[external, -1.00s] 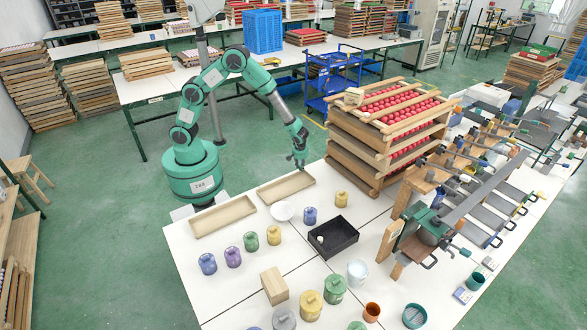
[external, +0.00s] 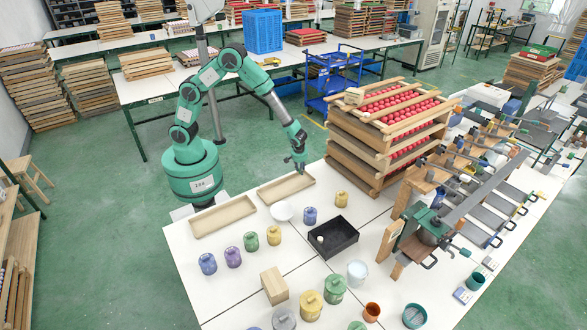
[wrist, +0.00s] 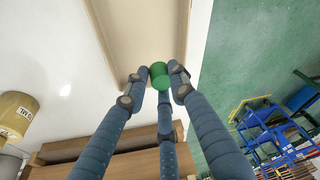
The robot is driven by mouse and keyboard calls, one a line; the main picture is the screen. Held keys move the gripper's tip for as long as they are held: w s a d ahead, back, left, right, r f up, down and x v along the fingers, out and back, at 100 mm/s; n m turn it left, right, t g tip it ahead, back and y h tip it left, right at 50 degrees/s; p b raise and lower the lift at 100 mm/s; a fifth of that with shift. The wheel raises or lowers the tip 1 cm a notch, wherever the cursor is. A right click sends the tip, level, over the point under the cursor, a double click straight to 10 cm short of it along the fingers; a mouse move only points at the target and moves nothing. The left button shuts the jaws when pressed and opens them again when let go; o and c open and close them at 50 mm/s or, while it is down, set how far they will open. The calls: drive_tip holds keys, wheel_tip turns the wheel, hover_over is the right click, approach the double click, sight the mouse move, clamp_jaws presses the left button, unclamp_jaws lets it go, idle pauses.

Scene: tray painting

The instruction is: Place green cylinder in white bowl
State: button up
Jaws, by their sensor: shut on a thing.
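My gripper (wrist: 158,86) is shut on the green cylinder (wrist: 160,70), which sits between the fingertips in the wrist view. In the external view my gripper (external: 298,166) is above the far right end of a shallow wooden tray (external: 265,199); the cylinder cannot be made out there. The white bowl (external: 282,211) stands on the white table, just in front of that tray, and looks empty. It lies lower and to the left of my gripper in the picture. I cannot find the bowl in the wrist view.
A second wooden tray (external: 222,216) lies to the left. Several coloured jars, including a blue one (external: 310,215) and a yellow one (external: 341,199), stand near the bowl. A black box (external: 331,250) holds a small white object. Stacked wooden trays (external: 352,151) rise on the right.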

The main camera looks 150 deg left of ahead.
drive_tip(key=w+d+r+m+t+p, duration=0.15)
drive_tip(key=w+d+r+m, duration=0.3)
drive_tip(key=w+d, duration=0.7)
wheel_tip(320, 180, up, 4)
drive_tip(key=m+p, duration=0.2)
drive_tip(key=m, duration=0.3)
hover_over(282, 217)
drive_tip(key=shift+f+t, duration=0.15)
drive_tip(key=shift+t, duration=0.2)
drive_tip(key=shift+f, duration=0.15)
drive_tip(key=shift+d+f+b+x, duration=0.1)
drive_tip(key=shift+d+b+x, duration=0.45)
drive_tip(key=shift+x, duration=1.2)
drive_tip(key=shift+d+f+b+x, duration=0.1)
drive_tip(key=shift+b+x, duration=0.7)
drive_tip(key=shift+x, duration=0.9)
drive_tip(key=shift+d+b+x, duration=0.35)
drive_tip(key=shift+b+x, duration=0.35)
drive_tip(key=shift+x, duration=1.05)
drive_tip(key=shift+s, duration=0.25)
drive_tip(key=o, duration=0.9)
drive_tip(key=shift+o, duration=0.2)
